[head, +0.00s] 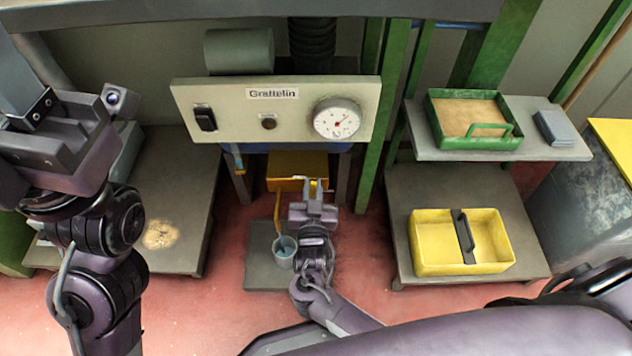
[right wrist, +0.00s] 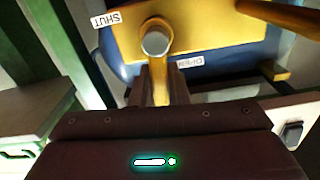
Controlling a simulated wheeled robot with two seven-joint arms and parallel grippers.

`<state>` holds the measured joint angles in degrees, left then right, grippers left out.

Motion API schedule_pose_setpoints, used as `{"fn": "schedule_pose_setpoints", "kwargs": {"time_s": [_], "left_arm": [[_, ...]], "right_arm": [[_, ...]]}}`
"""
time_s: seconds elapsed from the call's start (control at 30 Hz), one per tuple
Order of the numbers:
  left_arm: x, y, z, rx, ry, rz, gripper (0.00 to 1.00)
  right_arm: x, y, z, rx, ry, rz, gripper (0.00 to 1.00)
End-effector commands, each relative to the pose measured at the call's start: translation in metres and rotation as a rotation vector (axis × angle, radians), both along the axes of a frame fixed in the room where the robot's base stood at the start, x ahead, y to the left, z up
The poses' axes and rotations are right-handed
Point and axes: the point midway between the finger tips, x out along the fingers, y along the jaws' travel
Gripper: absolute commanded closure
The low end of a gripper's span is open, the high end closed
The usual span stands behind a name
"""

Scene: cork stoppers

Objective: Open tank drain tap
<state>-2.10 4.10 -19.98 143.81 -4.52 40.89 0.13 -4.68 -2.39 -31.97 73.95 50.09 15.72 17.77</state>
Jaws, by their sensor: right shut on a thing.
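The tap is on a yellow plate (right wrist: 205,25) on a blue tank. Its round pivot (right wrist: 155,43) and brass lever (right wrist: 160,88) show in the right wrist view. The lever runs from the pivot toward my right gripper (right wrist: 162,85), which is shut on it. A SHUT label (right wrist: 108,19) is left of the pivot. A second label (right wrist: 190,62), partly covered, seems to read OPEN and lies just right of the lever. In the head view my right gripper (head: 313,184) is in front of the yellow plate (head: 285,168). My left arm's end (head: 65,150) is at the left; its fingers are unclear.
A brass pipe (head: 277,210) hangs down toward a grey-blue bucket (head: 284,252) on a dark mat (head: 262,272). The Grattelin panel (head: 225,110) overhangs the tap. Shelves with a green tray (head: 515,140) and a yellow tray (head: 418,262) stand right.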

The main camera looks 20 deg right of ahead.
Motion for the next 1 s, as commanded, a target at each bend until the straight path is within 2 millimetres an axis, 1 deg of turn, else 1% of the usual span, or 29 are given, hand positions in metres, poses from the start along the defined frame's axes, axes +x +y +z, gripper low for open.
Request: {"fn": "schedule_pose_setpoints", "kwargs": {"time_s": [0.3,0.8,0.83,0.9,1.0], "left_arm": [[0.0033,0.0022,-0.0038,-0.003,0.029,0.000,0.64],[0.0038,0.0027,-0.0053,-0.004,0.034,0.000,0.64],[0.0038,0.0027,-0.0053,-0.004,0.034,0.000,0.64],[0.0038,0.0027,-0.0053,-0.004,0.034,0.000,0.64],[0.0038,0.0027,-0.0053,-0.004,0.033,0.001,0.64]], "right_arm": [[0.0008,0.0040,0.0000,-0.107,0.033,-0.001,1.00],[0.0011,0.0050,-0.0008,-0.125,0.038,0.000,1.00],[0.0012,0.0051,-0.0008,-0.125,0.038,0.000,0.84],[0.0012,0.0051,-0.0007,-0.126,0.037,0.000,0.75],[0.0012,0.0049,-0.0005,-0.125,0.037,0.000,0.64]]}}
